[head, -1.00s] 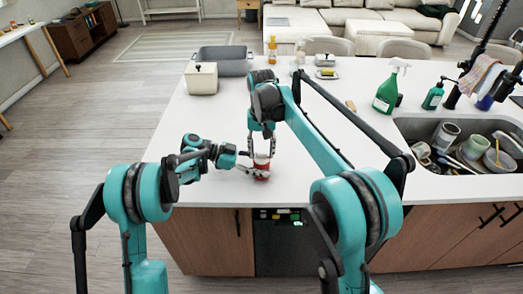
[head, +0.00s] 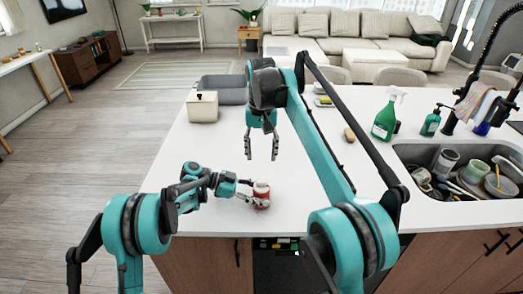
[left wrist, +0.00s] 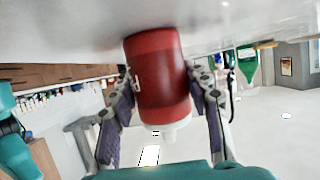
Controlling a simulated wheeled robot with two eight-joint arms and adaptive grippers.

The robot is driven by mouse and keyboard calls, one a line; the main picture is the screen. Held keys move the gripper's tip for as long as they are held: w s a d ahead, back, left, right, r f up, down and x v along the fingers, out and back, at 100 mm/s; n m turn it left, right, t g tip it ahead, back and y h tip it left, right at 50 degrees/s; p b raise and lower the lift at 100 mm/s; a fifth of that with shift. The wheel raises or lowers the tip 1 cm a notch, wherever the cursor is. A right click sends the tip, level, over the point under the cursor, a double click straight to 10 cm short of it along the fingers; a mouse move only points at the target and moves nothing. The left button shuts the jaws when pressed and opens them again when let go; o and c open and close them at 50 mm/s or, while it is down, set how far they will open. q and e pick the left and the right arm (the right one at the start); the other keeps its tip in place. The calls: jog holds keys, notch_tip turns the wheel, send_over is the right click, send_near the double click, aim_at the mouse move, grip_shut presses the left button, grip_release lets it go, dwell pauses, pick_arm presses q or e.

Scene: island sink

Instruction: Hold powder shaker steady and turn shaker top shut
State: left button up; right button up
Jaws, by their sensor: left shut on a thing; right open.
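The powder shaker (head: 261,199) is a small red cylinder with a white top (head: 261,185). It stands upright on the white countertop near the front edge. My left gripper (head: 252,198) reaches it from the left and is shut on its body. The left wrist view, which is upside down, shows the red shaker (left wrist: 160,75) between both fingers, with its white cap (left wrist: 168,122) toward the bottom of the picture. My right gripper (head: 261,150) is open and empty, pointing down above and behind the shaker, clear of it. The exact angle of the top cannot be told.
A white canister (head: 202,107) and a grey bin (head: 222,86) stand at the back left. The sink (head: 408,153) holds dishes. The counter around the shaker is clear.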

jog(key=shift+r, duration=0.4)
pick_arm(q)
jog(key=o, duration=1.3)
jog(key=shift+a, duration=0.1)
